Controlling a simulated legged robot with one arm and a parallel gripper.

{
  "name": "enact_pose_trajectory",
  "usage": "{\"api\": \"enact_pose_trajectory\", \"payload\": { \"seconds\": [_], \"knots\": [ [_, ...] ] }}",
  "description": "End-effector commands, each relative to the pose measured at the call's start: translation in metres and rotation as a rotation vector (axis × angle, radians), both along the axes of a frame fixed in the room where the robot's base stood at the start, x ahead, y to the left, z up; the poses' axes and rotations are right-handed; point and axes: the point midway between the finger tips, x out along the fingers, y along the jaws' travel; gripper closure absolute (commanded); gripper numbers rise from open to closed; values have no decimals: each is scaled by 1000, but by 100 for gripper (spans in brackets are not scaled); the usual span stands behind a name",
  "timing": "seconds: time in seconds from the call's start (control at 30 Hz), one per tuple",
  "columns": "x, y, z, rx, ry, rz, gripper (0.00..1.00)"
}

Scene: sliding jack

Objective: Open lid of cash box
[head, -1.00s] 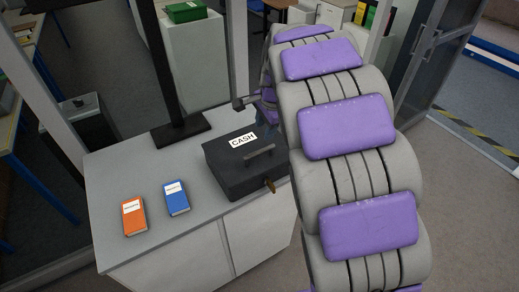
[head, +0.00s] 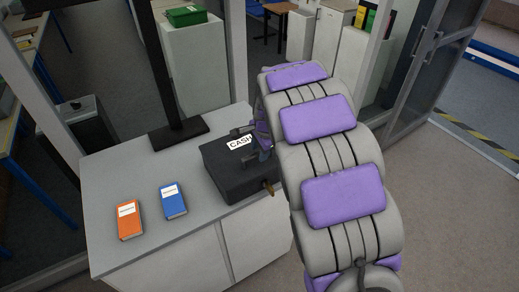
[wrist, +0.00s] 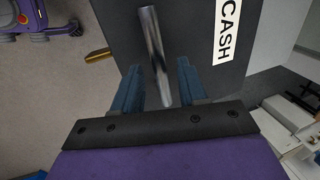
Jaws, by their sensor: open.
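The dark grey cash box (head: 228,180) sits closed on the cabinet top in the head view. Its lid has a white CASH label (wrist: 226,32) and a metal bar handle (wrist: 151,40). A brass key (wrist: 98,55) sticks out of its side; it also shows in the head view (head: 268,188). My gripper (wrist: 159,68) is open, with its two blue fingers on either side of the handle bar. I cannot tell whether either finger touches it. In the head view my gripper (head: 248,144) is over the lid, partly hidden by my arm.
An orange book (head: 130,220) and a blue book (head: 173,201) lie left of the box on the grey cabinet top (head: 110,175). A black stand (head: 179,133) rises behind them. A green box (head: 186,16) tops a white cabinet at the back. The cabinet's front left is clear.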

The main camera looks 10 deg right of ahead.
Motion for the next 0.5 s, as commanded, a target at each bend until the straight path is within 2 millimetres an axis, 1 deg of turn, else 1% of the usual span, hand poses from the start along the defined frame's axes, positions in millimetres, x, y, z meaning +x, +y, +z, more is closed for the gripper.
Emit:
{"api": "enact_pose_trajectory", "payload": {
  "seconds": [0.07, 0.5],
  "knots": [
    [0, 1, 0, -1, 0, 1, 58],
    [0, 2, 0, -1, 0, 1, 100]
  ]
}}
